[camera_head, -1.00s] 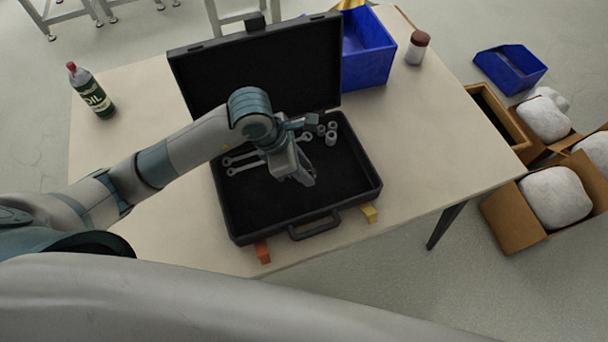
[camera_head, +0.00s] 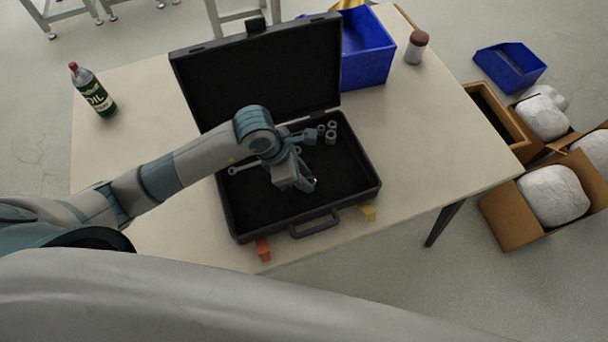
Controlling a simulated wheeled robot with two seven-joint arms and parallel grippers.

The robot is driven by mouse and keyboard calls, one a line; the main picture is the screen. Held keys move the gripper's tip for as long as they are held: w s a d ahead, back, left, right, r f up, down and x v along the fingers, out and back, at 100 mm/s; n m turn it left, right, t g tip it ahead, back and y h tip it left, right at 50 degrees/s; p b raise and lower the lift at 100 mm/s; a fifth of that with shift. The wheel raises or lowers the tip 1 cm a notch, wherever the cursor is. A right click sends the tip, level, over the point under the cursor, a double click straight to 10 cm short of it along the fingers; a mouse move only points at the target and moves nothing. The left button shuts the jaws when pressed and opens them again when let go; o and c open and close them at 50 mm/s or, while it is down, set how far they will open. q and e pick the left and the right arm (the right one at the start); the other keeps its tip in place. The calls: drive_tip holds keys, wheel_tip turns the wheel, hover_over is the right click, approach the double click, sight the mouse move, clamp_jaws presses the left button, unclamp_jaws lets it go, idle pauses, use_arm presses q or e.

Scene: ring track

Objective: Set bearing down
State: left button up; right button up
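My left gripper (camera_head: 308,184) points down inside the open black case (camera_head: 246,222), over the right-middle part of its dark floor. A small bright spot shows at its fingertips, too small to tell whether it is a bearing. The fingers are small and partly hidden by the wrist, so their opening is unclear. Several small grey metal cylindrical parts (camera_head: 331,137) stand in the case's back right area, behind the gripper. A wrench (camera_head: 243,169) lies at the left, partly covered by my arm. My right gripper is not in view.
The case lid stands open at the back. A blue bin (camera_head: 371,66) and a brown-capped jar (camera_head: 416,48) stand behind right; an oil bottle (camera_head: 93,92) stands at left. Orange (camera_head: 263,250) and yellow (camera_head: 369,213) blocks sit by the case's front edge. The table's right side is clear.

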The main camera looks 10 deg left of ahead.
use_arm(q)
drive_tip(key=o, duration=0.4)
drive_tip(key=shift+o, duration=0.2)
drive_tip(key=shift+r, duration=0.15)
drive_tip(key=shift+a+r, duration=0.25)
drive_tip(key=shift+r, duration=0.3)
drive_tip(key=b+v, duration=0.2)
drive_tip(key=v, duration=0.8)
drive_tip(key=shift+s+r, duration=0.2)
drive_tip(key=shift+r, duration=0.2)
